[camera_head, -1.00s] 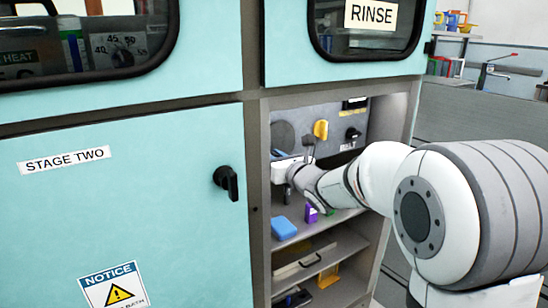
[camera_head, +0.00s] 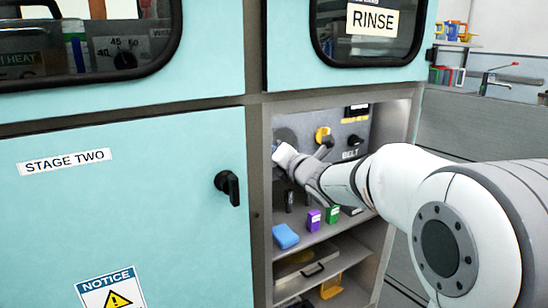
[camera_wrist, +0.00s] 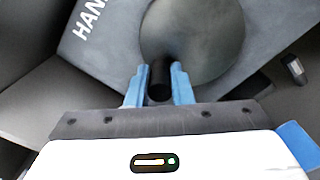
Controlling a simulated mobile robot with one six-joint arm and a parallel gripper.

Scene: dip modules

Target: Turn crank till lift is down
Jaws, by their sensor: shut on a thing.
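The crank shows in the wrist view as a round dark grey disc (camera_wrist: 205,38) on a grey panel, with a black handle (camera_wrist: 160,82) standing out from it. My gripper (camera_wrist: 159,84) has its two blue fingers on either side of this handle, shut on it. In the head view my gripper (camera_head: 284,157) is inside the open bay, at the left of the control panel. It covers most of the disc (camera_head: 285,133) there. I cannot pick out the lift in either view.
A blue box (camera_head: 285,236), a purple box (camera_head: 313,220) and a green box (camera_head: 332,215) stand on the shelf below.

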